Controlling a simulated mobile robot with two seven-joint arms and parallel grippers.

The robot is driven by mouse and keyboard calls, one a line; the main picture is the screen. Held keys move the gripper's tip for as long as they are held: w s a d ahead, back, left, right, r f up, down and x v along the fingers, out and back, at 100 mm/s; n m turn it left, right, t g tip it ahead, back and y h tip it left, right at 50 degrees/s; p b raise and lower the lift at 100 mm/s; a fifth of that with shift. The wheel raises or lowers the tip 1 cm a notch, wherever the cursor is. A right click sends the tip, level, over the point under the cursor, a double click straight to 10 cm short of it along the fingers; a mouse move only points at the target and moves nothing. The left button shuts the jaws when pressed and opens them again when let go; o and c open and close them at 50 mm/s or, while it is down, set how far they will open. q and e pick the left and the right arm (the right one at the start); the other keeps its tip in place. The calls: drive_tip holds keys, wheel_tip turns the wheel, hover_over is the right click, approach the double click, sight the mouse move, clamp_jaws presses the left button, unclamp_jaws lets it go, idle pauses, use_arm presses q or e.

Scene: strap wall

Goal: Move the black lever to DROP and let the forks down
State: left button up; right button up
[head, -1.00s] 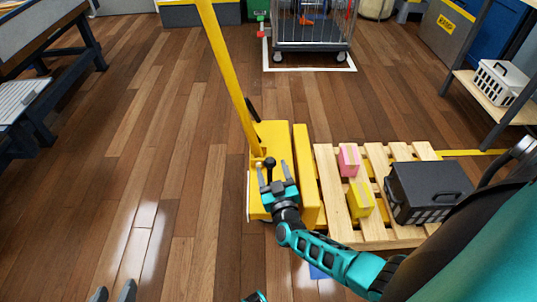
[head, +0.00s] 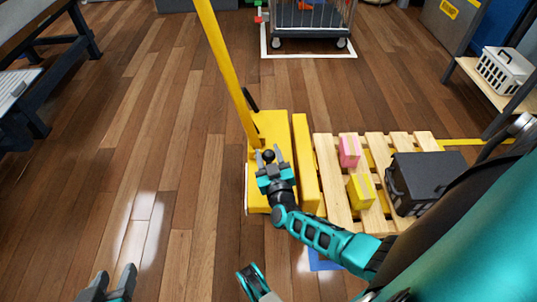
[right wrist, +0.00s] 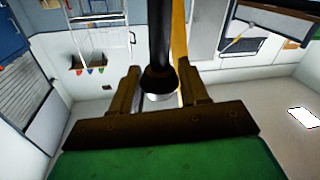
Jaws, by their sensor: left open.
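The yellow pallet jack (head: 268,128) stands on the floor with its long yellow handle (head: 228,68) leaning up to the left. The black lever (head: 268,155) has a round knob and rises at the jack's near side. My right gripper (head: 270,160) is open at the lever, one finger on each side. In the right wrist view the dark lever shaft (right wrist: 159,45) stands between the two fingers, with small gaps showing. No DROP mark is readable. The forks are mostly hidden under the wooden pallet (head: 328,170). My left gripper (head: 110,282) is open and empty at the bottom left.
The pallet carries a pink box (head: 349,152), a yellow box (head: 361,191) and a dark grey crate (head: 425,180). A wire cage cart (head: 310,42) stands at the back. A workbench (head: 70,40) is at the left. The wooden floor left of the jack is clear.

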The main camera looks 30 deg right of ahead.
clamp_jaws()
use_arm(q)
drive_tip(key=shift+s+f, duration=0.1)
